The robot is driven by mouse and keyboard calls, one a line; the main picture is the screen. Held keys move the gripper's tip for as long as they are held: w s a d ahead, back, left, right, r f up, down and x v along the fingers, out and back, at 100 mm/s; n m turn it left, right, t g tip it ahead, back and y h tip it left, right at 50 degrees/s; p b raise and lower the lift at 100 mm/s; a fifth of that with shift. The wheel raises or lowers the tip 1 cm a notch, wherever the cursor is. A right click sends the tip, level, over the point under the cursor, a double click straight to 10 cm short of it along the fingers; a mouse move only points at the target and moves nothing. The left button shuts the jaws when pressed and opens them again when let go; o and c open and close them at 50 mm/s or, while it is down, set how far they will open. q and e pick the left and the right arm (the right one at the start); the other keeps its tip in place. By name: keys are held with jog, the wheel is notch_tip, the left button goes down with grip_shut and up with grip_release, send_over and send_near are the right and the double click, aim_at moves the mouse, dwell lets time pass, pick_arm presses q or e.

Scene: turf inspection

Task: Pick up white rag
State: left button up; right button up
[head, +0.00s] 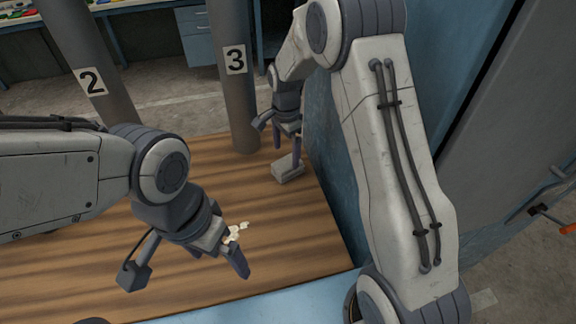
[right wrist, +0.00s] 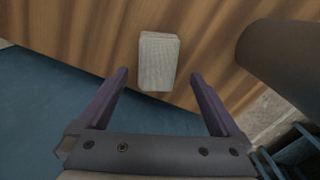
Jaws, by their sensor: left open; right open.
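The white rag (head: 288,170) looks like a folded, greyish-white block of woven cloth and lies flat near the wooden table's right edge. It also shows in the right wrist view (right wrist: 158,62), ahead of and between my finger tips. My right gripper (head: 287,147) is open and points down just above the rag. My left gripper (head: 220,252) is open and low over the table's front part, well away from the rag. Part of its jaw is hidden.
A small crumpled cream scrap (head: 237,232) is beside my left gripper. The wooden table (head: 90,250) is otherwise largely clear. Pillars marked 2 (head: 92,82) and 3 (head: 236,60) stand at its back. A blue wall (head: 335,190) runs close along its right side.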

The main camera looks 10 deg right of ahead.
aim_at(288, 162)
jog(key=f, duration=0.5)
jog(key=shift+s+d+f+p, duration=0.15)
jog(key=shift+s+p, duration=0.05)
jog(key=shift+p, duration=0.2)
jog(key=c, duration=1.3)
jog(key=shift+r+b, duration=0.35)
jog(key=shift+r, duration=4.7)
